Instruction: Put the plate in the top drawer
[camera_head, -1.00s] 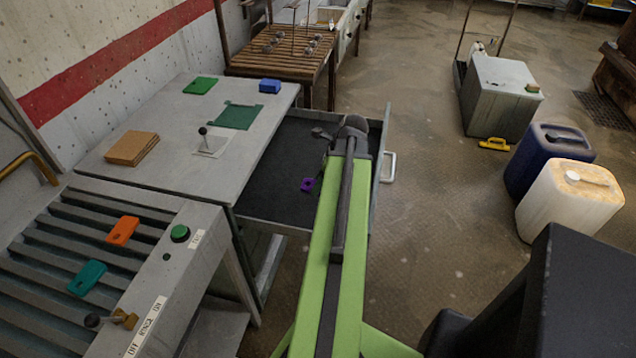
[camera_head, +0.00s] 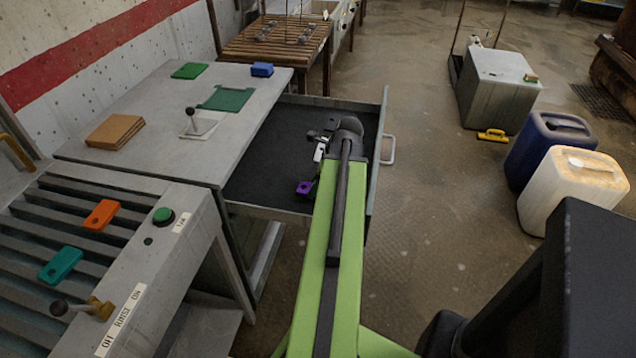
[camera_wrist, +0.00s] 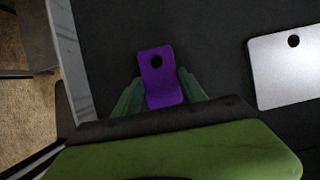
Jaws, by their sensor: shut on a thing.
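A small purple plate with a hole near one end (camera_wrist: 158,90) is between the two green fingers of my gripper (camera_wrist: 160,82) in the wrist view. My gripper is shut on it. In the head view the purple plate (camera_head: 305,188) shows left of my green arm, over the dark floor of the open drawer (camera_head: 262,160). I cannot tell whether it touches that floor. A pale plate with a hole (camera_wrist: 288,68) lies in the drawer, right of my gripper in the wrist view. It is partly hidden by my arm in the head view (camera_head: 320,151).
The grey table (camera_head: 150,162) holds a green plate, a blue block, a brown stack and a small lever. A slatted rack (camera_head: 70,225) at left holds orange and teal plates. The drawer's front panel and handle (camera_head: 389,150) stand right of my arm. Jugs (camera_head: 572,190) stand on the floor.

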